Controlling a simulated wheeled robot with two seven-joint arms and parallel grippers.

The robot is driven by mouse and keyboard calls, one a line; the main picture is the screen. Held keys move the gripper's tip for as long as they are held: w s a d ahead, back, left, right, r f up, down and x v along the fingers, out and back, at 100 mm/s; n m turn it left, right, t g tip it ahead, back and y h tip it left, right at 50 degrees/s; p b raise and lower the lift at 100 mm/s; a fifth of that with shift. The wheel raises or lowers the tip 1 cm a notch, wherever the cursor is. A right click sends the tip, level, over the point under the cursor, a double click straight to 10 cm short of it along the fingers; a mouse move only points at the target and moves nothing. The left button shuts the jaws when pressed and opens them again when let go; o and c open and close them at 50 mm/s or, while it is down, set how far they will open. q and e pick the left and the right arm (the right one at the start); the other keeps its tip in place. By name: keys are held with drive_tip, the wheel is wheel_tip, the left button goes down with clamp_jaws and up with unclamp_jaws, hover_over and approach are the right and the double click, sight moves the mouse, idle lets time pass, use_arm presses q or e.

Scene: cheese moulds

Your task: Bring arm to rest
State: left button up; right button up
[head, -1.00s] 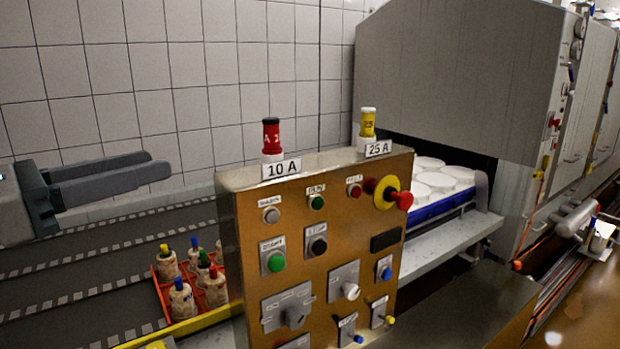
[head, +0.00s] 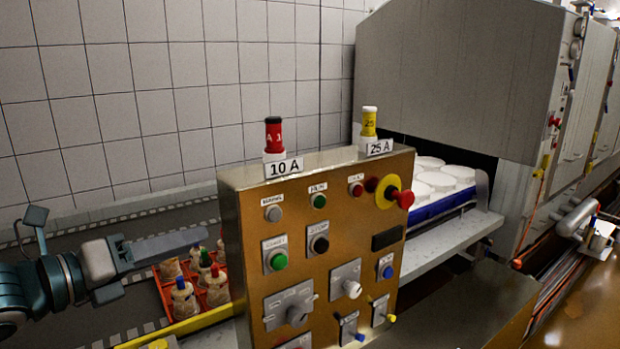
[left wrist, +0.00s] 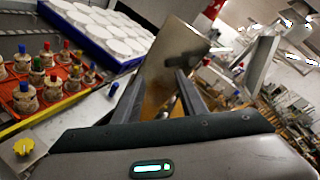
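My left arm comes in low at the left of the head view. The control panel (left wrist: 160,88) shows edge-on beyond the fingers there. I cannot tell the exact gap to the panel. My right gripper is in neither view.
A red fuse (head: 273,134) and a yellow fuse (head: 369,122) stand on the panel's top. White cheese moulds (head: 436,181) sit in a blue tray at the grey machine (head: 455,75). A tiled wall closes the back.

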use_arm(q)
drive_tip(key=s+f+n+g+y, duration=0.1)
drive_tip(key=s+f+n+y, duration=0.15)
drive_tip(key=f+n, duration=0.95)
drive_tip(key=s+f+n+g+y, duration=0.1)
drive_tip(key=s+f+n+y, duration=0.35)
drive_tip(key=f, duration=1.35)
drive_tip(key=s+a+f+n+g+y, duration=0.25)
drive_tip(key=s+f+n+g, duration=0.45)
drive_tip(key=s+f+n, duration=1.35)
wheel_tip(320, 180, down, 25)
drive_tip(key=w+d+m, duration=0.1)
drive_tip(key=d+m, duration=0.1)
drive_tip(key=m, duration=0.1)
drive_tip(key=s+f, duration=0.5)
drive_tip(key=f, duration=0.3)
drive_tip(key=s+f, duration=0.4)
drive_tip(key=f, duration=0.5)
drive_tip(key=shift+s+f+m+t+h, duration=0.3)
drive_tip(key=shift+s+m+h, duration=0.05)
drive_tip(key=shift+s+m, duration=0.05)
